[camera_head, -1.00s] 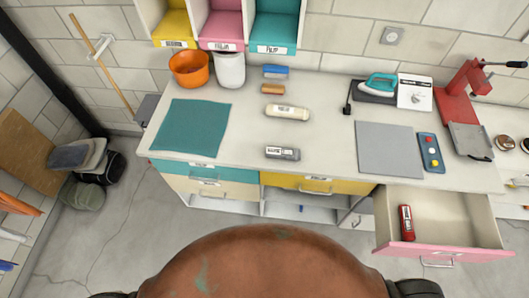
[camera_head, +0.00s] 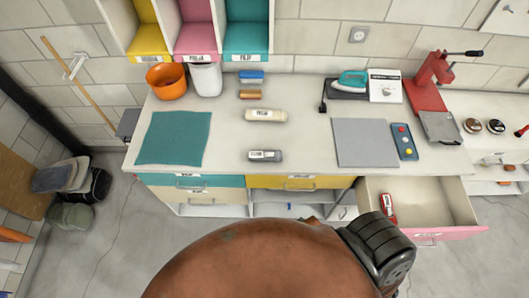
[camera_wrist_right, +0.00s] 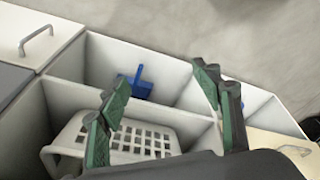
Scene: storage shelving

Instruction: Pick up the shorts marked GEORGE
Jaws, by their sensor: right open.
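I cannot make out any shorts or the name GEORGE in these views. My right gripper (camera_wrist_right: 162,108) shows in the wrist view, with its two green-padded fingers wide apart and nothing between them. It is above open white compartments under the counter. One compartment holds a white perforated basket (camera_wrist_right: 146,143), partly hidden by a finger. A small blue dustpan-like thing (camera_wrist_right: 137,84) lies in the compartment behind it. In the head view only part of my right arm shows, at the lower right. My left gripper is in neither view.
The counter (camera_head: 295,150) carries a cream labelled item (camera_head: 266,116), a grey labelled item (camera_head: 265,156), a teal cloth (camera_head: 173,138) and a grey board (camera_head: 364,143). An open pink-fronted drawer (camera_head: 428,236) juts out at right with a red item (camera_head: 388,209) inside.

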